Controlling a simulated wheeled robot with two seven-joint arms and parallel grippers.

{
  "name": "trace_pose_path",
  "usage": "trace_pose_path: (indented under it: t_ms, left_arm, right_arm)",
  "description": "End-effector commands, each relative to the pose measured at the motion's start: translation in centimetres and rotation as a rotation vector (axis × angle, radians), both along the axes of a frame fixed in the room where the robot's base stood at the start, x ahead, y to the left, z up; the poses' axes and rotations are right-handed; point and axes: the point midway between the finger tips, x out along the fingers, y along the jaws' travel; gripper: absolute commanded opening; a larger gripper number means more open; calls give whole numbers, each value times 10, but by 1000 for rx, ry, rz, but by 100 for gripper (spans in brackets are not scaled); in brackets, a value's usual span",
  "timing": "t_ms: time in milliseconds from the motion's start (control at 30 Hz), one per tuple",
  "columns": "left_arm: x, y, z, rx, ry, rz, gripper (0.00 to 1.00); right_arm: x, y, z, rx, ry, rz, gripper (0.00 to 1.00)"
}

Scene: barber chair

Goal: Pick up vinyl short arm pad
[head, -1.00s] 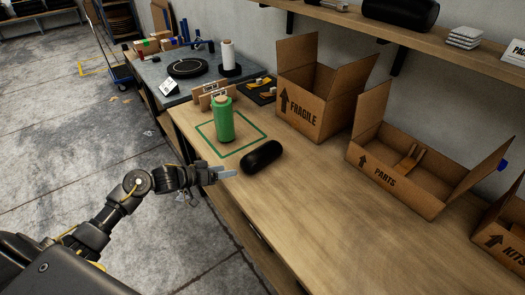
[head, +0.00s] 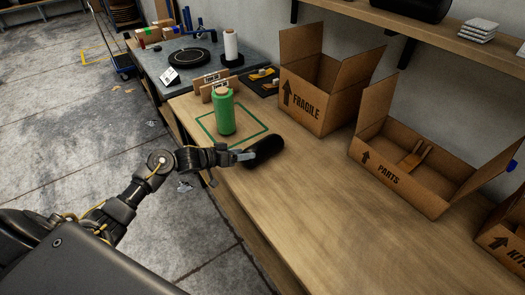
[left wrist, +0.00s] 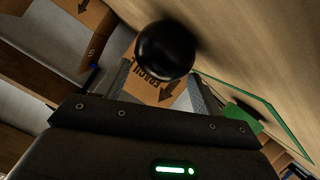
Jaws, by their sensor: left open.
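The vinyl short arm pad (head: 266,151) is a black, rounded pad on the wooden workbench, just right of the green-outlined square. My left gripper (head: 243,155) reaches in from the left and is at the pad's near left end. In the left wrist view, the pad (left wrist: 165,50) appears end-on as a dark round shape between and beyond the grey fingers. The gripper is open, with one finger on each side of the pad's outline. Whether the fingers touch it cannot be told. My right gripper is not in view.
A green wrapped roll (head: 225,112) stands inside the green outline. Cardboard boxes marked FRAGILE (head: 308,105) and PARTS (head: 385,175) stand along the wall side. The bench front right of the pad is clear. A shelf (head: 380,30) runs above.

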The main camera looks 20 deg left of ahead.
Motion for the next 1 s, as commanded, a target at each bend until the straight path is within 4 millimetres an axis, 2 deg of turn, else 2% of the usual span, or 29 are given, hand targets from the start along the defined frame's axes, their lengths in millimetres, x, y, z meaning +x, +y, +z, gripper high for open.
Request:
trace_pose_path:
  t_ms: [333, 667, 1000]
  left_arm:
    - [37, -22, -14, -3, 0, -1, 68]
    - [42, -26, -17, 0, -1, -2, 68]
    - [42, -26, -17, 0, 1, -1, 25]
  right_arm:
    - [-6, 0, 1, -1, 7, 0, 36]
    - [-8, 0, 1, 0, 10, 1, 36]
    - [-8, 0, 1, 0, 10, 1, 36]
